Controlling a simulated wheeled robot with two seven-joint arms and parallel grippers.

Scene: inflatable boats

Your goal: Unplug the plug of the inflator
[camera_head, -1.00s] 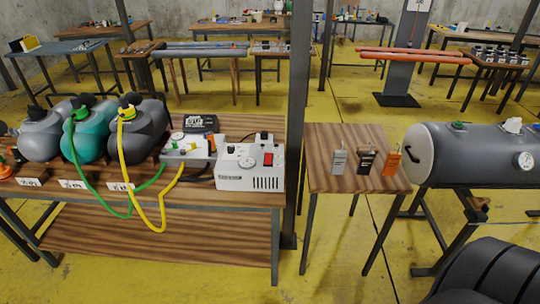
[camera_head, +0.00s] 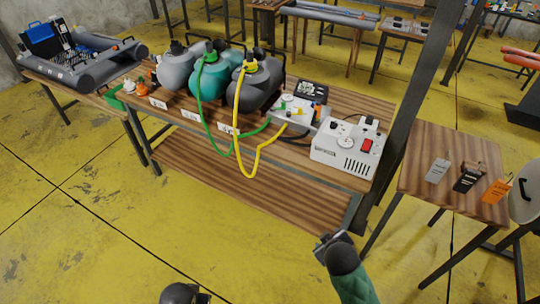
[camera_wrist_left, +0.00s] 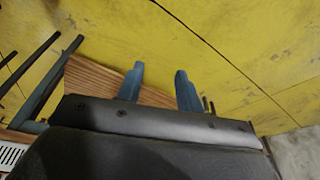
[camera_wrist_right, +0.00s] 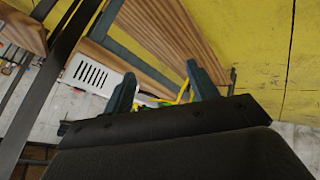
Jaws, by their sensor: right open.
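A white box (camera_head: 348,150) with a red switch and dark pieces on its top stands at the right end of the wooden bench. Beside it is a light grey valve unit (camera_head: 293,110) joined to green and yellow hoses. I cannot make out which piece is the inflator's plug. My right gripper (camera_head: 328,243) is in front of the bench, below the white box and apart from it. Its fingers are open and empty in the right wrist view (camera_wrist_right: 160,90). My left gripper is low at the bottom edge in the head view; its fingers are open and empty in the left wrist view (camera_wrist_left: 158,88).
Grey and teal tanks (camera_head: 212,80) stand along the bench (camera_head: 270,165). A dark post (camera_head: 408,110) rises at the bench's right end. A small table (camera_head: 445,150) with several tags is to the right. The yellow floor in front is clear.

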